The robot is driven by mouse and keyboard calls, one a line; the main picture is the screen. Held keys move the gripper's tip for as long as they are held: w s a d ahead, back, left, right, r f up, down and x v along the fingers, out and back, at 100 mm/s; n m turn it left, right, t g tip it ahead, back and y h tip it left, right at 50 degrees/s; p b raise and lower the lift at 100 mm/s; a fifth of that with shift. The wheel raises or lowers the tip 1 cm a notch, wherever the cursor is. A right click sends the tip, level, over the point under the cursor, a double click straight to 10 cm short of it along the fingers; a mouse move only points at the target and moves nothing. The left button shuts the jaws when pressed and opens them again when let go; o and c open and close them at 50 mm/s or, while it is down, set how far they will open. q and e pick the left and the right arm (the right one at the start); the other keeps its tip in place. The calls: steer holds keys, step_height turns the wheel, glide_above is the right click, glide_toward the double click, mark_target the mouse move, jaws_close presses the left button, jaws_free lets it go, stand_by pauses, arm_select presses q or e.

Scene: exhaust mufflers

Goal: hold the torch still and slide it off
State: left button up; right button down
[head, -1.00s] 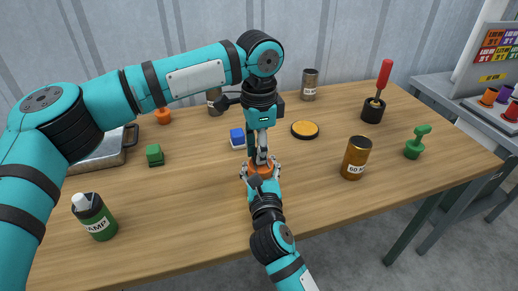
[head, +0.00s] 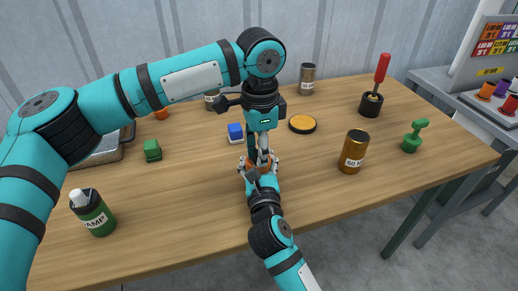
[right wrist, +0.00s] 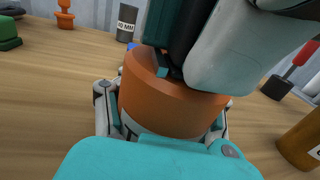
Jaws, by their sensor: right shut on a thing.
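An orange round piece (head: 259,163) is near the table's front middle. I take it for part of the torch, but most of its shape is hidden. My right gripper (head: 259,170) reaches up from the front and is shut around it. In the right wrist view the orange piece (right wrist: 165,103) sits upright between the right fingers. My left gripper (head: 262,152) points down from above, its grey and dark fingers right at the top of the orange piece. They cover that top, so I cannot tell whether they grip anything.
A blue and white block (head: 236,133) and a yellow-topped black disc (head: 303,124) lie just behind. A brown-orange can (head: 353,151) stands to the right, with a green piece (head: 415,136) beyond. A green bottle (head: 93,212) and green block (head: 153,150) are left.

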arm_select(q)
steer(key=o, duration=0.4)
steer(key=shift+o, duration=0.2)
step_height(320, 180, up, 12)
stand_by(0.5)
arm_select(e)
steer(key=shift+c, duration=2.3)
jaws_free()
steer(key=shift+s, duration=0.15)
